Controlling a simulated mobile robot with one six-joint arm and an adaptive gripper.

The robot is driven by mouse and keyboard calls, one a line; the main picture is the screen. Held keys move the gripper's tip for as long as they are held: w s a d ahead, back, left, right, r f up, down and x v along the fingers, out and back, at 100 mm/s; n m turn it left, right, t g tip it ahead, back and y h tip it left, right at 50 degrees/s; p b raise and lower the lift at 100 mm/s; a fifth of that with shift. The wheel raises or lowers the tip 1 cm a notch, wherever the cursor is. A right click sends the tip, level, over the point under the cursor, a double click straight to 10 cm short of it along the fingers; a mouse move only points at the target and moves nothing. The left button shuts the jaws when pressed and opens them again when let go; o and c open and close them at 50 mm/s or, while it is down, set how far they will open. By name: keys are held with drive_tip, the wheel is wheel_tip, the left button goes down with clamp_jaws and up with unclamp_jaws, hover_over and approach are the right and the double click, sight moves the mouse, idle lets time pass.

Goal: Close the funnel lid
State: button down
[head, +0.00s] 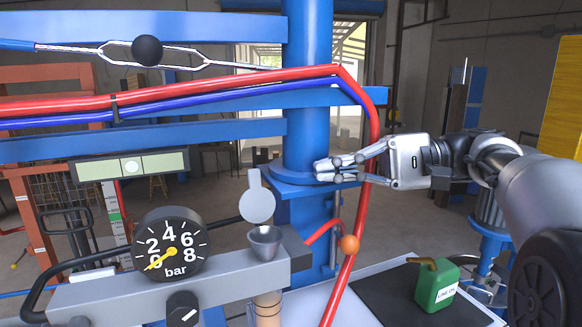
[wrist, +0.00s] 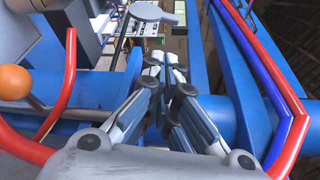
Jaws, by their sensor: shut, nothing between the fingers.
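The funnel (head: 265,243) is a small grey metal cone on top of the grey housing in the head view. Its lid (head: 257,203) is a flat light-grey disc with a tab, standing upright above the funnel mouth, so the funnel is open. The lid also shows at the top of the wrist view (wrist: 152,12). My gripper (head: 318,172) is shut and empty. In the head view it is to the right of the lid and a little higher, apart from it, pointing left. Its fingers (wrist: 166,68) point toward the lid side in the wrist view.
A blue column (head: 307,100) stands behind my gripper. A red hose (head: 374,125) and an orange ball (head: 349,244) are near it. A pressure gauge (head: 170,243) and black knob (head: 183,308) sit left of the funnel. A green can (head: 436,286) stands at lower right.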

sight(256, 196)
drive_tip(key=s+a, duration=0.2)
drive_tip(key=a, duration=0.7)
drive_tip(key=shift+a+p, duration=0.3)
drive_tip(key=shift+a, duration=0.05)
drive_tip(key=shift+a+n, duration=0.1)
drive_tip(key=shift+n, duration=0.2)
